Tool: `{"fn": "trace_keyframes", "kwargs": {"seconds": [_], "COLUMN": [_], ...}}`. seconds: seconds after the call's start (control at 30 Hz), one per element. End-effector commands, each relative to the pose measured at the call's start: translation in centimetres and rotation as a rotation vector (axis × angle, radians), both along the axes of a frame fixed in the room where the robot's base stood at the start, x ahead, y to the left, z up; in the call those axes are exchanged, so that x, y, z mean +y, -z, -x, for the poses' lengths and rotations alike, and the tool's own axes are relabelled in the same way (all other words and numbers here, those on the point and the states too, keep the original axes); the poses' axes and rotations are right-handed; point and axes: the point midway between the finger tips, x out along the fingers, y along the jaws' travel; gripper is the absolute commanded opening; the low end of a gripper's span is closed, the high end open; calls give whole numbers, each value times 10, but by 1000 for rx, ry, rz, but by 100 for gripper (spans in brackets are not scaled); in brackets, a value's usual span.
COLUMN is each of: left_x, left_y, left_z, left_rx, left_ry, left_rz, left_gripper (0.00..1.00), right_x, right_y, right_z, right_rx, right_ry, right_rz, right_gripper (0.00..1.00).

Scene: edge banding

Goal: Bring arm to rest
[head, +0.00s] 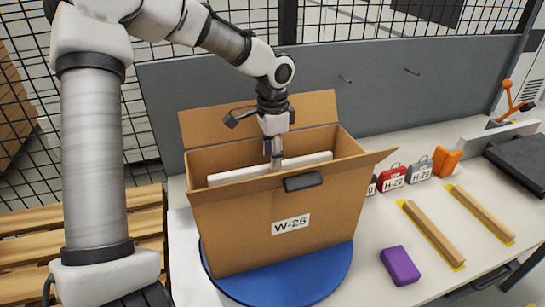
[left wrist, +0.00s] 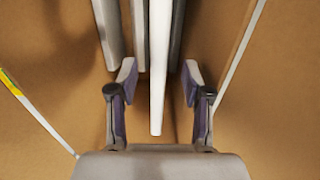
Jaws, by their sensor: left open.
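My left gripper (head: 273,150) reaches down into the open top of a cardboard box (head: 235,230) marked W-25. In the left wrist view the gripper (left wrist: 157,85) is open, with its fingers apart on either side of the end of a white panel (left wrist: 158,70). The white panel also shows in the head view (head: 226,178), standing on edge in the box. Grey panels (left wrist: 109,25) stand beside it. I cannot tell whether a finger touches any panel. My right gripper is not in view.
The box stands on a blue round turntable (head: 325,285) on the table. To the right are a purple block (head: 400,265), two wooden strips (head: 432,230) and several small tagged cases (head: 391,178). A grey panel wall (head: 390,90) and black mesh fence stand behind.

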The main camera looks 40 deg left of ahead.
Motion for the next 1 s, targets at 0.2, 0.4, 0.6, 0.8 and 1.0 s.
{"fn": "trace_keyframes", "kwargs": {"seconds": [0.2,0.4,0.6,0.8,1.0], "left_x": [0,0,0,0,0], "left_y": [-56,-78,-79,-101,-142], "left_z": [-1,0,0,0,0], "left_rx": [-3,0,1,0,1], "left_ry": [0,0,0,0,0], "left_rz": [-2,-1,0,0,0], "left_gripper": [49,49,49,49,49], "right_x": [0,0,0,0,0], "right_y": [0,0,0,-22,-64], "right_z": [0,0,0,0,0], "right_rx": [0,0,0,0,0], "right_ry": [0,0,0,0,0], "right_rz": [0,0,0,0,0], "right_gripper": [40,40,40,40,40]}}
